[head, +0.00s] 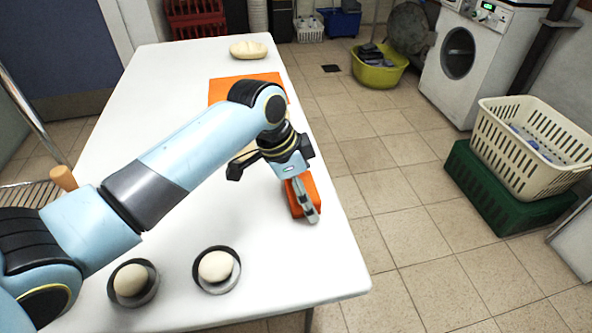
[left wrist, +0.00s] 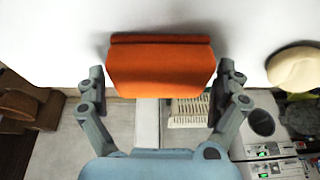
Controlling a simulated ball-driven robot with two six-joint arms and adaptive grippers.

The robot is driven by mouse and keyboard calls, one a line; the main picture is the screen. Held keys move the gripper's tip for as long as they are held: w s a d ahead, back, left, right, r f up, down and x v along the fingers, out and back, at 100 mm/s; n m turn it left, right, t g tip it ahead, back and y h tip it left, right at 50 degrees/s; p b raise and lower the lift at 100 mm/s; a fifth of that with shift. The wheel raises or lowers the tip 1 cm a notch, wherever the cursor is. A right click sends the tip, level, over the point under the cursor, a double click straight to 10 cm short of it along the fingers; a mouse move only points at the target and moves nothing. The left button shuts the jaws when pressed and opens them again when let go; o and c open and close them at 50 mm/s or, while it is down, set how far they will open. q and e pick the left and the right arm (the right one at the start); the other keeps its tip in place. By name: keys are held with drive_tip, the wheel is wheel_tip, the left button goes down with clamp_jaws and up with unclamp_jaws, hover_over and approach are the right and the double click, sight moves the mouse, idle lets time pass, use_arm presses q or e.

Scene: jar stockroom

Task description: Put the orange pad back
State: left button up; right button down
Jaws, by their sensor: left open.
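The orange pad (head: 305,184) lies on the white table near its right edge in the head view, partly hidden by my left gripper. In the left wrist view the orange pad (left wrist: 160,70) shows large, between the two spread fingers, with gaps at its sides. My left gripper (head: 272,188) is open and empty, just over the pad; its fingers also show in the left wrist view (left wrist: 161,85). A flat orange mat (head: 232,88) lies farther back on the table, partly behind my left arm. My right gripper is not in view.
The white table (head: 180,70) also bears a cream, bun-like thing (head: 248,49) at the back and two pale round things (head: 131,280) (head: 216,267) in dark dishes at the front. Right of the table is tiled floor, with a cream basket (head: 535,165) on a green crate (head: 490,190).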

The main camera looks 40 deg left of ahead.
use_arm(q)
drive_tip(key=p+v, duration=0.2)
drive_tip(key=v, duration=1)
drive_tip(key=shift+r, duration=0.1)
